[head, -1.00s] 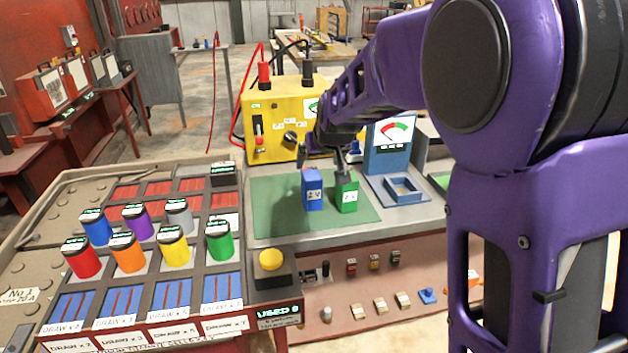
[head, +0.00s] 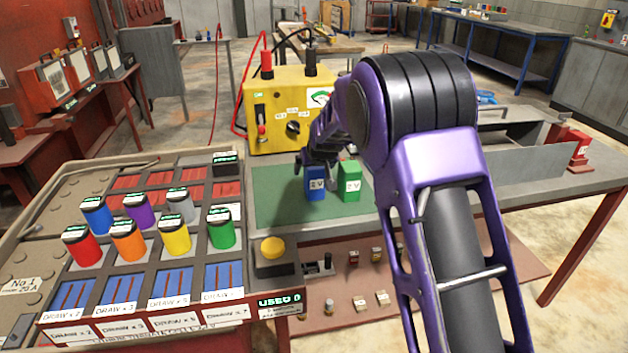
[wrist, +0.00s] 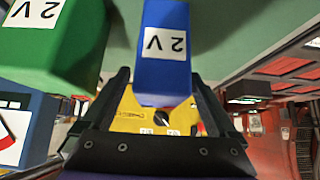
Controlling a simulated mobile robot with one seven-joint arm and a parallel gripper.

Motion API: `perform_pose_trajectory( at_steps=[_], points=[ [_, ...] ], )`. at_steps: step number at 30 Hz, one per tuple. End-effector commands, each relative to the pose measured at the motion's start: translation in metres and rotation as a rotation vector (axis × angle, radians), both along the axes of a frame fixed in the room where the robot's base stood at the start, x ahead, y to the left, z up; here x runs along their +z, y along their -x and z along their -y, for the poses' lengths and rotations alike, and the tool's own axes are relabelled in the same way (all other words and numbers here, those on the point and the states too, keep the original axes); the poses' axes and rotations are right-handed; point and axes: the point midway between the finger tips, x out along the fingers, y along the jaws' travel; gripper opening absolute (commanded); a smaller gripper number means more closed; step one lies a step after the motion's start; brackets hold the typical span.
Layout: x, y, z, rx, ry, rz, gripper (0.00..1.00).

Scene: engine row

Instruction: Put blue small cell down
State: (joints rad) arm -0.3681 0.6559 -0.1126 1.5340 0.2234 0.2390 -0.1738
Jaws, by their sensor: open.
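The blue small cell (head: 315,187), with a white "2 V" label, stands upright on the green mat (head: 275,207). It also shows in the wrist view (wrist: 165,75), between my two fingers. My gripper (head: 318,165) is right above and around its top end. The jaws are open, with one dark finger on each side of the cell in the wrist view (wrist: 160,85). A green cell (head: 350,184) with a "2 V" label stands close to the right of the blue one and fills the left of the wrist view (wrist: 50,40).
A yellow meter box (head: 285,110) with red and black leads stands behind the mat. A rack at left holds several coloured capped cylinders, among them a green one (head: 221,229). A yellow button (head: 273,250) sits in front. The mat's left part is bare.

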Motion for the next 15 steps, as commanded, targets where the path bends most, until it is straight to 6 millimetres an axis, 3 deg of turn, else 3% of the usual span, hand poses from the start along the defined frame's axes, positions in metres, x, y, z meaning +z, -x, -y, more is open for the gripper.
perform_pose_trajectory(
  at_steps=[4,12,15],
  points=[
    [-0.0125,-0.0101,-0.0028,-0.001,-0.001,0.0,0.94],
    [-0.0131,-0.012,-0.0033,-0.001,-0.001,0.001,0.94],
    [-0.0132,-0.0119,-0.0034,-0.001,-0.001,0.001,0.76]
  ],
)
